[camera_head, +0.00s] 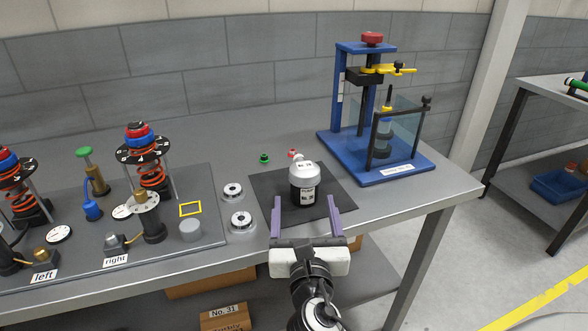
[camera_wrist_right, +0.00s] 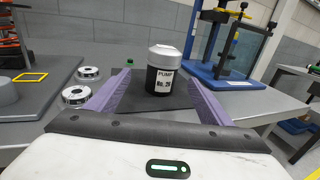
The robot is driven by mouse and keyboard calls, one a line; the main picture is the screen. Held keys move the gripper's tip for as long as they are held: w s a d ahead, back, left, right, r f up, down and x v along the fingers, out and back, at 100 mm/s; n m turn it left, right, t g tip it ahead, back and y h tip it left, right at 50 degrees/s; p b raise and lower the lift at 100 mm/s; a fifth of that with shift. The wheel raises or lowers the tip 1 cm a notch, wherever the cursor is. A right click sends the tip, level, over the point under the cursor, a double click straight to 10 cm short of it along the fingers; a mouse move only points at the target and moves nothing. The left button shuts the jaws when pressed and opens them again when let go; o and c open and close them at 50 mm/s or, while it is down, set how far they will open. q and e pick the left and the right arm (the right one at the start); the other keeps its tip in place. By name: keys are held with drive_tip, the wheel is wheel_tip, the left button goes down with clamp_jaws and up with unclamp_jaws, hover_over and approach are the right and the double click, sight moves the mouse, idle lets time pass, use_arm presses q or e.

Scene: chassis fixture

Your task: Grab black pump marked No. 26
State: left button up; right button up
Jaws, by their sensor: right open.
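The black pump (camera_head: 303,190) with a grey-white top stands upright on a dark mat (camera_head: 265,185) on the table. In the right wrist view the pump (camera_wrist_right: 160,80) carries a white label reading "PUMP No. 26". My right gripper (camera_head: 306,204) is open, with its two purple fingers pointing at the pump from the front. In the right wrist view the pump stands between and beyond the open fingers (camera_wrist_right: 157,84), apart from both. My left gripper is not in view.
A blue press fixture (camera_head: 345,110) with a clear guard stands right of the mat. Two round metal discs (camera_head: 232,191) lie left of it. A fixture plate (camera_head: 190,255) with spring assemblies fills the left side. A small green-capped part (camera_head: 264,158) sits behind the pump.

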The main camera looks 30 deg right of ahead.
sight(305, 190)
drive_tip(key=x, duration=0.3)
drive_tip(key=shift+w+d+r, duration=0.1)
drive_tip(key=shift+d+r, duration=0.05)
drive_tip(key=shift+d, duration=0.1)
drive_tip(key=x, duration=0.5)
drive_tip(key=shift+w+d, duration=0.2)
drive_tip(key=c, duration=1.4)
drive_tip(key=shift+c, duration=1)
